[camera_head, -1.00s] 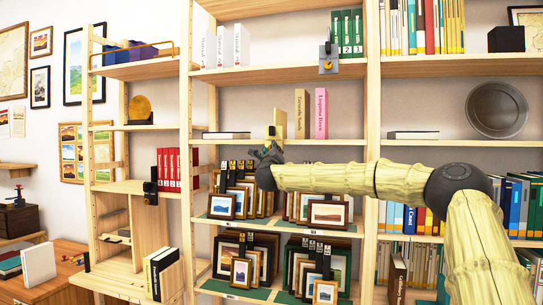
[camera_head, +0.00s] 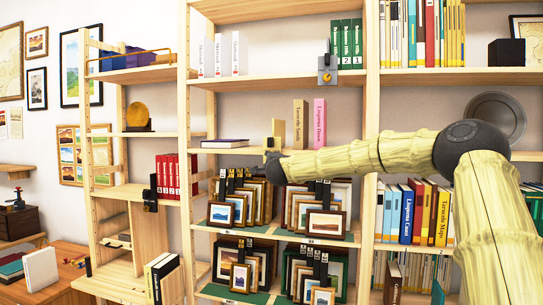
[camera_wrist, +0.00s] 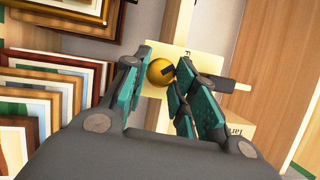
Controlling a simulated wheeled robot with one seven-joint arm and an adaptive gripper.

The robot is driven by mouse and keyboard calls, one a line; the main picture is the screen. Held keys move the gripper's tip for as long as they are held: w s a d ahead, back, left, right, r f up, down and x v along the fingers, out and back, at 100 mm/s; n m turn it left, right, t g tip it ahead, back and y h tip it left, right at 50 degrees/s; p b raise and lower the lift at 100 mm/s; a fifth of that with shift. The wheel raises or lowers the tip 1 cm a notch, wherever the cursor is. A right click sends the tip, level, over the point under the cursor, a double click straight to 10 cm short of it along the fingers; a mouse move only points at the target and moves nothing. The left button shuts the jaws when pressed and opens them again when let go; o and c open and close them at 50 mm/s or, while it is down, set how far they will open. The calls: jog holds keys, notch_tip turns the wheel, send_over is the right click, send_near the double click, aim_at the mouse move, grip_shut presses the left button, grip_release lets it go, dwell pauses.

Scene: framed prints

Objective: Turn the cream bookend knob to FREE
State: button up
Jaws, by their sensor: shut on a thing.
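The cream bookend (camera_head: 279,128) stands upright on the middle shelf, left of a cream book and a pink book. In the wrist view, its pale face (camera_wrist: 150,88) is behind the round brass-yellow knob (camera_wrist: 158,73), which has a dark mark on its right side. Small lettering shows on the face, partly hidden by a finger, so I cannot read it in full. My gripper (camera_wrist: 164,82) is shut on the knob, with teal-padded fingers on its left and right. In the head view, my gripper (camera_head: 272,160) is at the shelf edge and hides the knob.
Framed prints (camera_head: 240,196) stand in rows just below my gripper; they also show at left in the wrist view (camera_wrist: 50,95). A dark book (camera_head: 225,143) lies flat left of the bookend. Another bookend (camera_head: 327,68) with green books stands on the shelf above.

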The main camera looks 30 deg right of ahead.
jog(key=shift+n+p, duration=0.55)
jog(key=shift+n, duration=0.05)
jog(key=o, duration=1.1)
jog(key=shift+c, duration=0.2)
jog(key=v, duration=1.2)
jog(key=shift+r, duration=0.2)
jog(key=shift+f+g, duration=0.1)
jog(key=shift+g, duration=0.2)
